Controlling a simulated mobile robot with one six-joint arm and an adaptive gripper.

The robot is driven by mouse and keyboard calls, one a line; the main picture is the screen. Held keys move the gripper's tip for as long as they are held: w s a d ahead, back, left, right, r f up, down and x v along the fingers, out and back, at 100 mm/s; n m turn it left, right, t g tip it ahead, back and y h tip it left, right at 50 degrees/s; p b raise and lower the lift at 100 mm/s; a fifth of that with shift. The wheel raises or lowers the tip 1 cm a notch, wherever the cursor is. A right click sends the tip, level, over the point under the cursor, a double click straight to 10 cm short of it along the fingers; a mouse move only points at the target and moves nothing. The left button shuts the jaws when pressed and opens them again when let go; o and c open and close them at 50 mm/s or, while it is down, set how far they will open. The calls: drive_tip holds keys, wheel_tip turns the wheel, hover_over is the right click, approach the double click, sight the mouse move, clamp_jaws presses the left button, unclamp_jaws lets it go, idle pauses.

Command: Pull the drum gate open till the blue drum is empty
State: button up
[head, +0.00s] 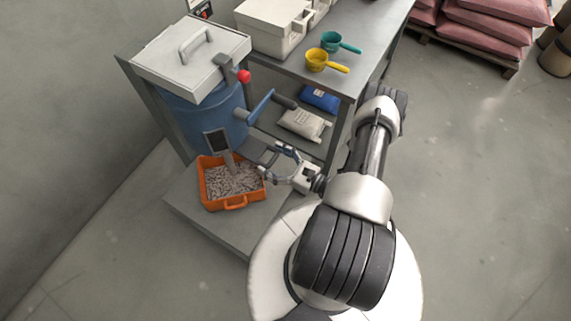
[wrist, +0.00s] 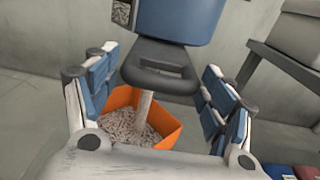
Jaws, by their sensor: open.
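The blue drum (head: 205,120) stands under a pale lid with its lower front towards my arm; its lower wall also shows in the wrist view (wrist: 180,18). The dark drum gate handle (wrist: 160,68), a flat loop, sticks out below the drum. A pale stream of pellets (wrist: 145,108) falls under the gate into the orange tray (wrist: 165,135), which also shows in the head view (head: 233,203). My gripper (head: 271,160) is open, with its fingers on either side of the gate handle in the wrist view. No contact is visible. The drum's remaining contents are mostly hidden.
A grey workbench (head: 350,65) stands right of the drum, with a teal scoop (head: 340,42) and a yellow scoop (head: 325,62). A blue crank arm (head: 262,105) juts out above my gripper. Bags lie on the lower shelf.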

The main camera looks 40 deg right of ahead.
drive_tip(key=v, duration=1.2)
drive_tip(key=shift+w+r, duration=0.1)
drive_tip(key=shift+w, duration=0.05)
drive_tip(key=w+a+r+n+g+y, duration=0.2)
drive_tip(key=a+r+n+g+y, duration=0.15)
drive_tip(key=r+n+g, duration=0.6)
drive_tip(key=w+a+r+n+g+y, duration=0.2)
drive_tip(key=a+r+n+g, duration=0.4)
drive_tip(key=r, duration=0.6)
drive_tip(key=s+a+r+n+t+h, duration=0.1)
drive_tip(key=s+a+r+n+h, duration=0.1)
drive_tip(key=a+r+n+h, duration=0.1)
drive_tip(key=s+a+r+n+t+h, duration=0.1)
drive_tip(key=s+a+r+n+h, duration=0.1)
drive_tip(key=r+n, duration=0.6)
drive_tip(key=s+a+r+n+t+h, duration=0.1)
drive_tip(key=s+a+r+n+h, duration=0.2)
drive_tip(key=r, duration=0.5)
drive_tip(key=shift+s+a+r+n+h, duration=0.4)
drive_tip(key=shift+n+h, duration=0.75)
drive_tip(key=shift+h, duration=0.7)
drive_tip(key=shift+d+f, duration=0.1)
drive_tip(key=shift+f, duration=0.05)
idle(0.4)
